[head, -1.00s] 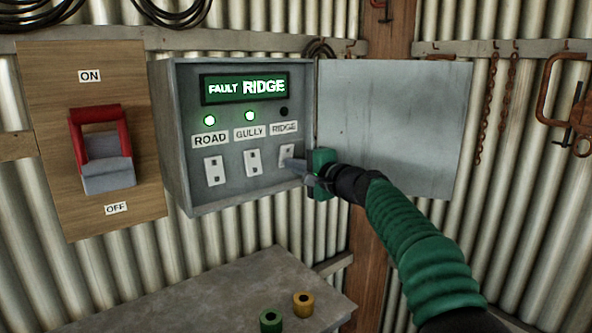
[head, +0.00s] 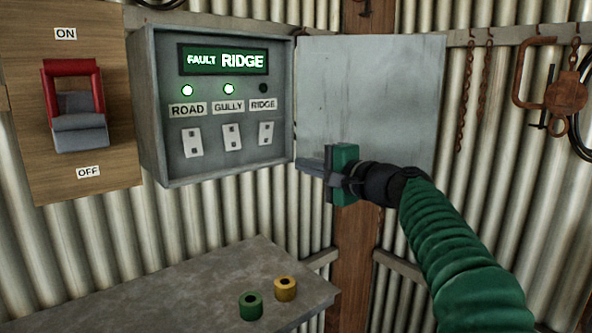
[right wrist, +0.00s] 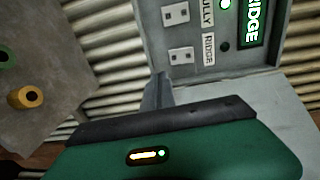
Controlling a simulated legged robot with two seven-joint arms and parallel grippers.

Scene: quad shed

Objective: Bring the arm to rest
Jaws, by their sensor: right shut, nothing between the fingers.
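My right gripper (head: 312,166) is shut and empty. It hangs in the air in front of the open box door, just right of the grey switch box (head: 222,165), and touches no switch. In the right wrist view its shut fingers (right wrist: 157,92) point toward the box's lower edge, near the RIDGE switch (right wrist: 181,56). The box's display (head: 225,60) reads FAULT RIDGE. The lamps over ROAD (head: 187,90) and GULLY (head: 229,89) are lit green; the lamp over RIDGE (head: 263,88) is dark. My left gripper is not in view.
A red-handled lever switch (head: 75,105) sits on a wooden board at the left. A grey bench (head: 150,300) below carries a green ring (head: 251,306) and a yellow ring (head: 286,288). The open metal door (head: 375,100) stands behind my arm. A rusty clamp and chains hang at the right.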

